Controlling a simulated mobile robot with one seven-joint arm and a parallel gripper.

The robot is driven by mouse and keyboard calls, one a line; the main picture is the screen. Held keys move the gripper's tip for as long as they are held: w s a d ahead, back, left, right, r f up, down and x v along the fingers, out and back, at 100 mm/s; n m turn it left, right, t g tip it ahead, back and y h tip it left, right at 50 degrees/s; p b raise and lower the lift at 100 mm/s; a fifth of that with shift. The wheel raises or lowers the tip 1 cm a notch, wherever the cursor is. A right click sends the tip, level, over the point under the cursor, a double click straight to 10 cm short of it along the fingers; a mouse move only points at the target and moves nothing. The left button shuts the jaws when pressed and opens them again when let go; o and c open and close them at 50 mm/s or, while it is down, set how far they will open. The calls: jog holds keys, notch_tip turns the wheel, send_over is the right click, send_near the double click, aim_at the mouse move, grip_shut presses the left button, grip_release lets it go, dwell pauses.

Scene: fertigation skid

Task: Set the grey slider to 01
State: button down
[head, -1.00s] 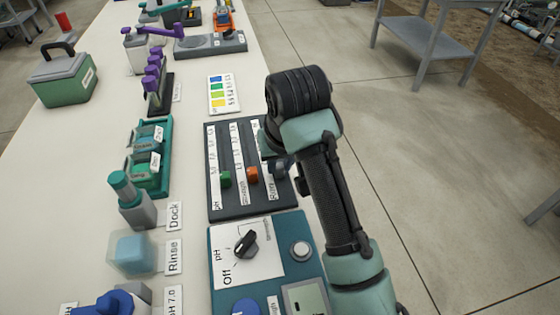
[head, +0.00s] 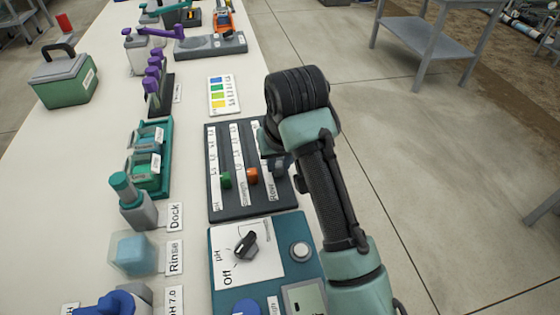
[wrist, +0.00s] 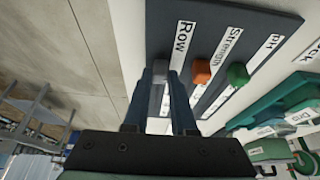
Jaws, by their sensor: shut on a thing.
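The dark slider panel (head: 240,205) lies on the bench with three tracks labelled pH, Strength and Row. The green slider (head: 226,180) and orange slider (head: 252,176) stand near the labelled end. The grey slider (wrist: 159,97) is on the Row track, seen in the wrist view between my fingers. My gripper (wrist: 160,92) is shut on it, one finger on each side. In the head view my gripper (head: 280,164) and arm cover most of the Row track, so its scale marks and the slider's reading are hidden.
A teal panel (head: 218,268) with a black pH/Off knob (head: 245,245) and a round button (head: 300,250) sits nearer. A colour chart (head: 223,94) lies beyond the slider panel. Labelled holders stand to the left. Open floor is right of the bench.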

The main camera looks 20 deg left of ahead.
jog(key=shift+w+a+r+p, duration=0.2)
jog(key=shift+w+a+p, duration=0.45)
jog(key=shift+w, duration=0.25)
jog(key=shift+w+a+f, duration=0.2)
jog(key=shift+w+a, duration=0.1)
jog(key=shift+w, duration=0.2)
jog(key=c, duration=0.7)
grip_release()
jog(key=p+v, duration=0.3)
jog(key=v, duration=1)
